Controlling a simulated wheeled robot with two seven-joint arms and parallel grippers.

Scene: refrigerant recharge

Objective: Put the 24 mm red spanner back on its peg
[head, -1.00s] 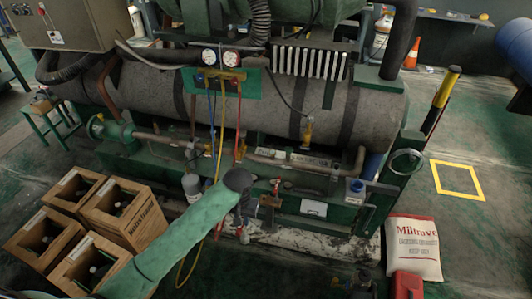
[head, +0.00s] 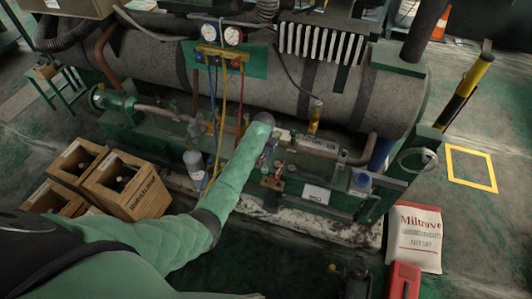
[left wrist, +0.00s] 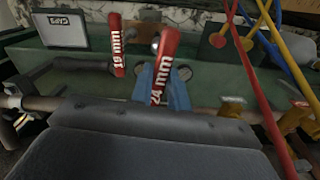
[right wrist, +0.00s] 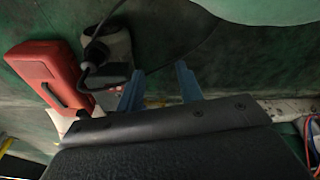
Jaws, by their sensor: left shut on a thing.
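The red 24 mm spanner (left wrist: 164,65) is between the blue fingers of my left gripper (left wrist: 162,85), which is shut on it. Its white "24 mm" lettering faces the left wrist camera. A shiny rounded metal end (left wrist: 155,42) shows at its upper left; I cannot tell whether it is a peg or whether it touches the spanner. A red 19 mm spanner (left wrist: 117,45) stands to the left, apart from my fingers. In the head view my left gripper (head: 267,155) is at the green frame, partly hidden by my arm. My right gripper (right wrist: 158,88) is open and empty.
Red, yellow and blue hoses (left wrist: 262,35) run close to the right of my left gripper. Gauges (head: 221,35) hang above. Wooden crates (head: 125,185) stand at left. A white sack (head: 414,238) and red case (head: 404,281) lie at right; the case also shows in the right wrist view (right wrist: 48,75).

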